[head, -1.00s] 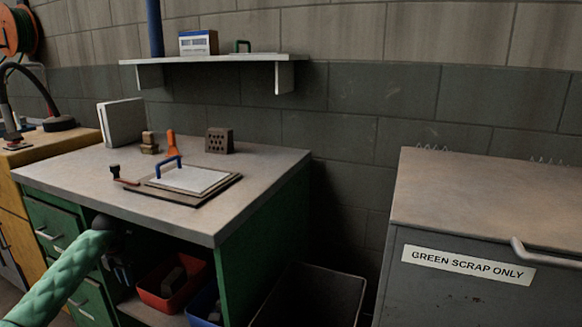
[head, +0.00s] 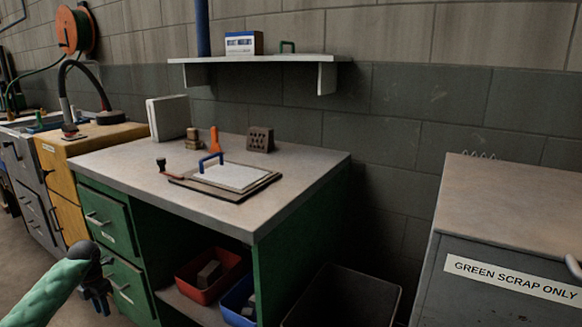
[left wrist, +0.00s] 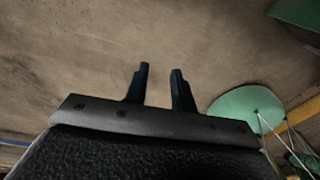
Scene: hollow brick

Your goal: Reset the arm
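My left arm comes in from the lower left in the head view, and its gripper (head: 97,298) hangs in front of the green drawers, below the bench top's level. In the left wrist view the two dark fingers (left wrist: 160,85) stand apart with nothing between them, over brown floor. The hollow brick (head: 260,139), dark with rows of holes, stands at the back of the bench top, well away from the gripper. My right gripper is not in view.
The green bench (head: 120,158) carries a board with a blue-handled plate (head: 232,177). Below are a red bin (head: 196,290) and a blue bin (head: 232,296). A grey scrap container (head: 480,215) stands right. Floor (head: 28,245) is clear at far left.

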